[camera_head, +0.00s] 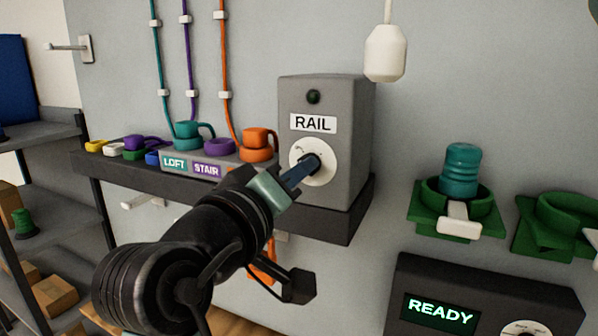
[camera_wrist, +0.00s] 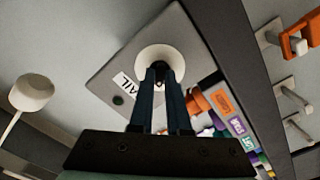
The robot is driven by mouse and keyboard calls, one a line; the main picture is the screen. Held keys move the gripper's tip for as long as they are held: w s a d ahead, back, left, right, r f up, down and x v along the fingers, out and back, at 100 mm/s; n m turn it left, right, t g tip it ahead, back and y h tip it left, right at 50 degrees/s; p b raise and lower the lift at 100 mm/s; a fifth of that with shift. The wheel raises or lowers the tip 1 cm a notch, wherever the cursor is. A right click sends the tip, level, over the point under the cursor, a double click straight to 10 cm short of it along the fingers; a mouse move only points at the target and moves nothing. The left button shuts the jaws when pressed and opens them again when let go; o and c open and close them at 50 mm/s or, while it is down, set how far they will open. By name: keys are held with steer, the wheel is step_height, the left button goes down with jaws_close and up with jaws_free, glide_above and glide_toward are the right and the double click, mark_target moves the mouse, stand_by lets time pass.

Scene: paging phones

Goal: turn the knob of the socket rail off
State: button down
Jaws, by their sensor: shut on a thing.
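The socket rail's control box (camera_head: 352,140) is a grey box with a RAIL label (camera_head: 313,123) on the wall shelf. A dark, unlit round lamp (camera_head: 313,97) sits above the label. The knob sits on a white round dial (camera_head: 325,175) below the label; my gripper mostly hides the knob itself. My gripper (camera_head: 312,164) reaches in from the lower left and is shut on the knob. In the wrist view the two blue fingers (camera_wrist: 161,82) meet in front of the white dial (camera_wrist: 152,56). The knob's exact angle cannot be told.
Left of the box are LOFT (camera_head: 174,163) and STAIR (camera_head: 207,170) sockets with coloured plugs and cords. A white pull (camera_head: 386,54) hangs at upper right. A READY panel (camera_head: 440,312) and green holders (camera_head: 440,211) lie to the right. The dark shelf edge (camera_head: 330,228) runs below.

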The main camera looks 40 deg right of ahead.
steer(key=c, duration=0.9)
jaws_free()
steer(key=b+v, duration=0.6)
steer(key=v, duration=0.7)
steer(key=w+a+r+n+t+y+b, duration=0.1)
steer(key=w+a+n+t+y+b, duration=0.2)
steer(key=w+a+t+y, duration=0.65)
steer(key=s+a+r+t+y, duration=0.1)
steer(key=s+a+t+y, duration=0.1)
steer(key=s+t, duration=0.1)
steer(key=s+a+r+n+t+y+b, duration=0.1)
steer(key=s+a+t+y, duration=0.1)
steer(key=s+a+t, duration=0.1)
steer(key=s+a+r+t+y+b, duration=0.1)
steer(key=s+a+r+t+y, duration=0.1)
steer(key=s+a+t+y, duration=0.1)
steer(key=shift+s+a+t, duration=0.2)
steer(key=shift+s+t, duration=0.4)
steer(key=shift+t, duration=0.45)
